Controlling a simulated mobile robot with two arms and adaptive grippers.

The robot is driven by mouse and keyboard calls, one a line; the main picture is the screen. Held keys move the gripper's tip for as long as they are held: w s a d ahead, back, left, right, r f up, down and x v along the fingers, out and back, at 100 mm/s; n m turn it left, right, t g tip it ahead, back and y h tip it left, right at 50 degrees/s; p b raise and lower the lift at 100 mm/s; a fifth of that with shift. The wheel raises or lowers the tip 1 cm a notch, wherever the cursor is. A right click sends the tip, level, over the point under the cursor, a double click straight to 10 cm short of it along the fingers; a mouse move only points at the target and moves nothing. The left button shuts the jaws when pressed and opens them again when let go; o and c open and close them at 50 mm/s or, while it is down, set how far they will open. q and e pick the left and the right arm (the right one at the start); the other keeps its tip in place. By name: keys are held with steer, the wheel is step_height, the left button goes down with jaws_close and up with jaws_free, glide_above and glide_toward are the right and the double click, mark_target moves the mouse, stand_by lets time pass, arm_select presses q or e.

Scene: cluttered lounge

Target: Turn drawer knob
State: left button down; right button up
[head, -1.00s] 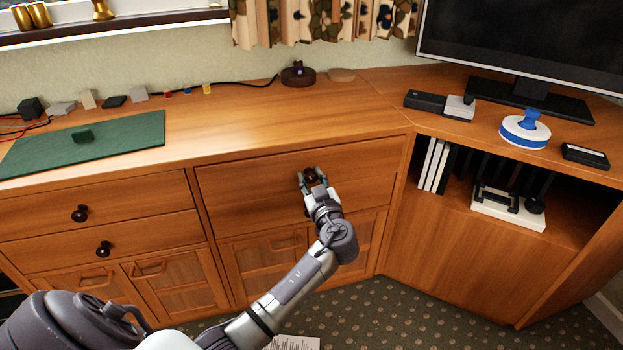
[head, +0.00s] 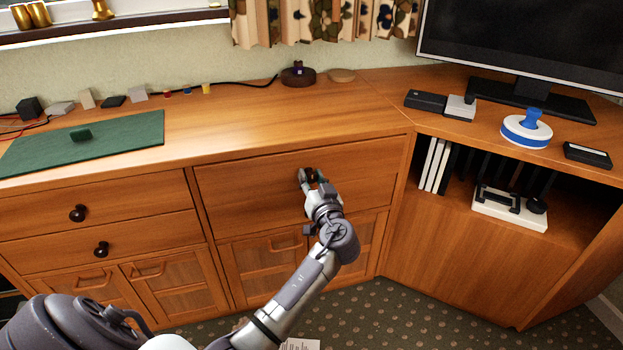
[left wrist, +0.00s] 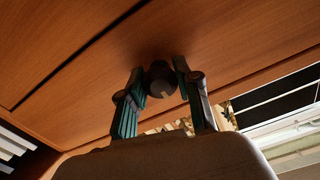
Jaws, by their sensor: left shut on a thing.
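The dark round drawer knob (left wrist: 161,80) sits on the wide wooden drawer front (head: 250,187) and shows clearly in the left wrist view. A lighter mark is on the knob's face. My left gripper (left wrist: 160,84) has one finger on each side of the knob and is shut on it. In the head view my left gripper (head: 312,176) is at the middle of the wide drawer front and mostly hides the knob. The drawer front looks flush with the cabinet. My right gripper is not in view.
Two more dark knobs, an upper (head: 78,213) and a lower (head: 101,249), are on the drawers to the left. The cabinet top holds a green mat (head: 120,138), a dark round base (head: 298,76) and a blue-and-white round object (head: 526,130). Open shelving lies to the right.

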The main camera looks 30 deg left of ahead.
arm_select(q)
steer(key=c, duration=0.8)
jaws_free()
steer(key=shift+o, duration=0.2)
steer(key=shift+s+d, duration=0.1)
steer(key=v, duration=1.1)
steer(key=shift+s+d, duration=0.3)
steer(key=shift+f, duration=0.1)
